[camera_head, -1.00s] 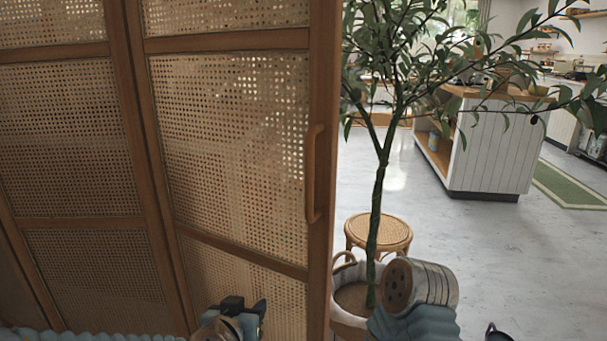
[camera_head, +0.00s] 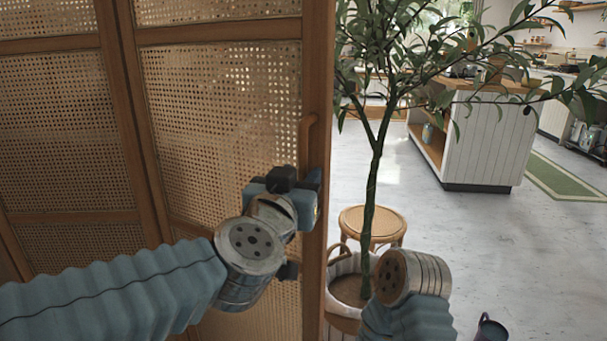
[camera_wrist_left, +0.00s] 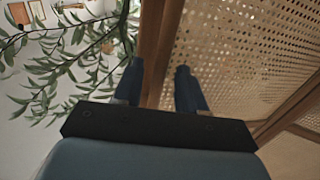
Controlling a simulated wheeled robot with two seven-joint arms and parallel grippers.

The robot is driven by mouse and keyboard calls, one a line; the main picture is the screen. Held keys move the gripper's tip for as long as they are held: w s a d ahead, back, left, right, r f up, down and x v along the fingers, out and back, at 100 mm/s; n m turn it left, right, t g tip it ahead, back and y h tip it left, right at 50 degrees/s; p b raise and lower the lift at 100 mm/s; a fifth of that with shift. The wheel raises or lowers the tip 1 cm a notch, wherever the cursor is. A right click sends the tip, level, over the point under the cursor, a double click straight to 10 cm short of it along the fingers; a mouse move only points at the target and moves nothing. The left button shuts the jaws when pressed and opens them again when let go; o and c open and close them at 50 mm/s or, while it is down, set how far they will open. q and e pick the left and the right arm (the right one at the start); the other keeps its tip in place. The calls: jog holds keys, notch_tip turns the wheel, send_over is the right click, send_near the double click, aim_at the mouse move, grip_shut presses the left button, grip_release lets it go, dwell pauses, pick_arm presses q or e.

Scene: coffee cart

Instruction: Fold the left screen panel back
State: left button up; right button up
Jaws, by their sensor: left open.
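The folding screen's cane panel (camera_head: 222,120) fills the left half of the head view, framed in brown wood. A vertical wooden handle (camera_head: 309,128) is on its right stile, its lower part hidden behind my left gripper (camera_head: 308,184). That gripper is at the handle's height, in front of the stile. In the left wrist view the gripper (camera_wrist_left: 158,72) has its two blue fingers apart, with the wooden stile (camera_wrist_left: 158,45) showing between them. I cannot tell whether they touch the handle. My right forearm shows at lower right; its gripper is out of view.
A potted tree (camera_head: 374,190) stands just right of the screen, its leaves spreading widely. A round rattan stool (camera_head: 371,222) is behind it. A white island (camera_head: 475,142) and a green rug (camera_head: 565,180) are farther back. Grey floor is open between them.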

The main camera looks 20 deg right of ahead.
pick_arm(q)
jog(key=shift+x, duration=1.45)
grip_shut()
